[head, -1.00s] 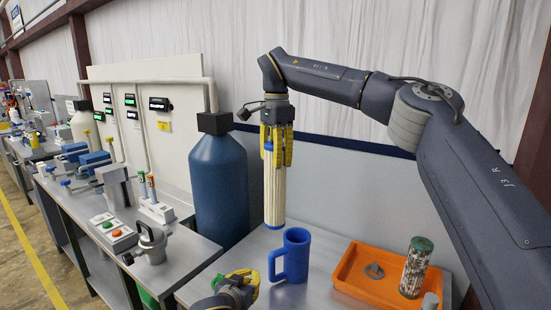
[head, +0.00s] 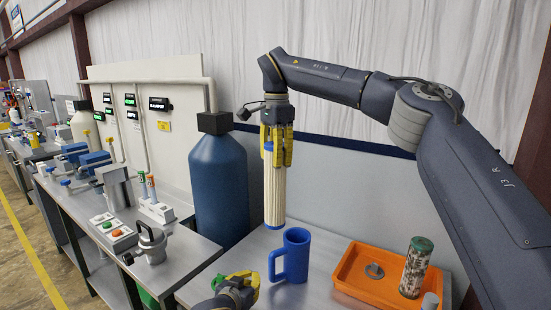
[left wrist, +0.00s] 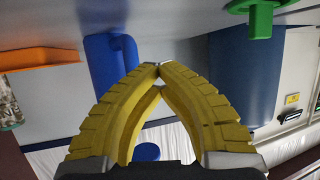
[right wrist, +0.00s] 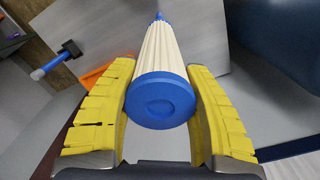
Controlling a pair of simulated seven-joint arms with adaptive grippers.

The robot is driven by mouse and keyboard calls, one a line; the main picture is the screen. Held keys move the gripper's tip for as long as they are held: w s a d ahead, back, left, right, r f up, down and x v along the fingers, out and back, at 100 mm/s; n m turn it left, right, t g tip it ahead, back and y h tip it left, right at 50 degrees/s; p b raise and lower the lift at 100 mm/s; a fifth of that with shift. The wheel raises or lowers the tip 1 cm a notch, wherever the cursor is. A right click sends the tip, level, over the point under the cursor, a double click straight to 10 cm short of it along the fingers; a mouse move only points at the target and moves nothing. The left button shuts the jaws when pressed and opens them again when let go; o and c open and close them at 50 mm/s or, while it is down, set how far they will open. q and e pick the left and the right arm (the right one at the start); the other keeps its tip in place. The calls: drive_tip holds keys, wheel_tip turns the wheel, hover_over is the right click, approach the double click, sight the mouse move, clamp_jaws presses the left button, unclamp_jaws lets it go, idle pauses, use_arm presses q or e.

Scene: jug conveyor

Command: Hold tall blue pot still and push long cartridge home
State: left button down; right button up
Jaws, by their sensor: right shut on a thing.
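The tall blue pot (head: 297,253) stands upright on the steel table, its handle to the left; it also shows in the left wrist view (left wrist: 104,62). The long white pleated cartridge (head: 274,195) has blue end caps and hangs upright from my right gripper (head: 276,150), which is shut on its top end. Its lower end is near the pot's rim height, slightly left of it in the head view, and looks clear of it. My left gripper (head: 243,287) is low, left of the pot and apart from it. Its fingertips meet with nothing between them (left wrist: 157,68).
An orange tray (head: 350,287) holding a grey part (head: 374,271) and a green-capped clear jar (head: 416,268) lies to the right. A large blue tank (head: 219,188) stands behind left. The left bench carries a metal filter housing (head: 150,243) and a button box (head: 113,232).

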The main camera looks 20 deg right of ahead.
idle(0.4)
use_arm(q)
drive_tip(key=c, duration=1.7)
unclamp_jaws()
drive_tip(key=v, duration=1.2)
drive_tip(key=shift+a+f, duration=0.1)
drive_tip(key=shift+f, duration=0.05)
